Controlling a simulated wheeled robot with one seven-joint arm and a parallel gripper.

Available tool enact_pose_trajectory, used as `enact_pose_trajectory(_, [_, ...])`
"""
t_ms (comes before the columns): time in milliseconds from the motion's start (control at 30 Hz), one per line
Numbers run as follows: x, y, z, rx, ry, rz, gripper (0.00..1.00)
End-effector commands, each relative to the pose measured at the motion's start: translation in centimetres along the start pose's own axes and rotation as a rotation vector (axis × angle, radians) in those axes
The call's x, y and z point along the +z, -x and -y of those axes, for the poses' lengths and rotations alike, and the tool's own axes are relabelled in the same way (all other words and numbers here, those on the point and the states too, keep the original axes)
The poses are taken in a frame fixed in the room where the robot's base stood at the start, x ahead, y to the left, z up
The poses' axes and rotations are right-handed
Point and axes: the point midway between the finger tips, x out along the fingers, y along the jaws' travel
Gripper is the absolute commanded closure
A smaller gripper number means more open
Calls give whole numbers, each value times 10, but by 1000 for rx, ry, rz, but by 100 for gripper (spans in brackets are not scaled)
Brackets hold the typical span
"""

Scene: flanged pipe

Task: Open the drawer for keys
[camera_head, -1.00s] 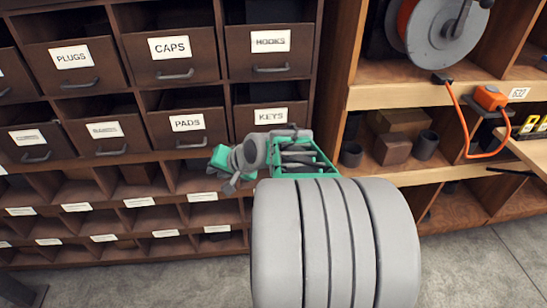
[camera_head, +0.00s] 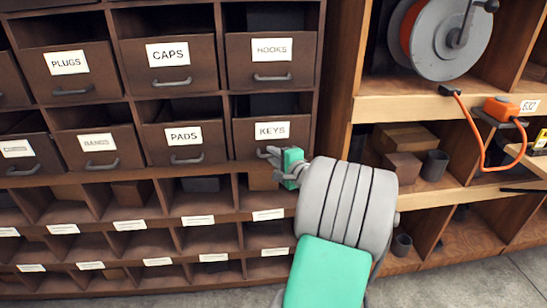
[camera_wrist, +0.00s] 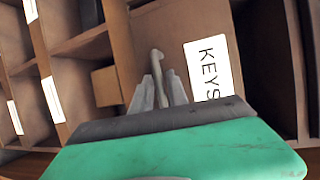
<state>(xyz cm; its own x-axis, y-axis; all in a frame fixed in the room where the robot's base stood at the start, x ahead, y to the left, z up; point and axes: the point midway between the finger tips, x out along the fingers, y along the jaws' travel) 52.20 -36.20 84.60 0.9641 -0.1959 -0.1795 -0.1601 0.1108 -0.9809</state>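The brown keys drawer (camera_head: 246,138) is in the cabinet's lower drawer row, at the right end, with a white KEYS label. Its label also shows turned sideways in the wrist view (camera_wrist: 208,68). My gripper (camera_head: 270,155) is at the drawer's front, just below the label. In the wrist view, the two grey fingers of my gripper (camera_wrist: 160,78) lie on either side of the drawer's pale handle (camera_wrist: 157,58). Whether they press on it I cannot tell. The handle's lower part is hidden between the fingers. The drawer looks in line with its neighbours.
The HOOKS drawer (camera_head: 240,68) is above and the PADS drawer (camera_head: 158,150) is to the left. Open cubbies (camera_head: 205,238) run below.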

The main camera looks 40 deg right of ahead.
Motion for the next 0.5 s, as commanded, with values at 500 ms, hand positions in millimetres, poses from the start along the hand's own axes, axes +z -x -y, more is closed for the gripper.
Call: enact_pose_trajectory(500, [1, 0, 0, 1, 1, 1, 100])
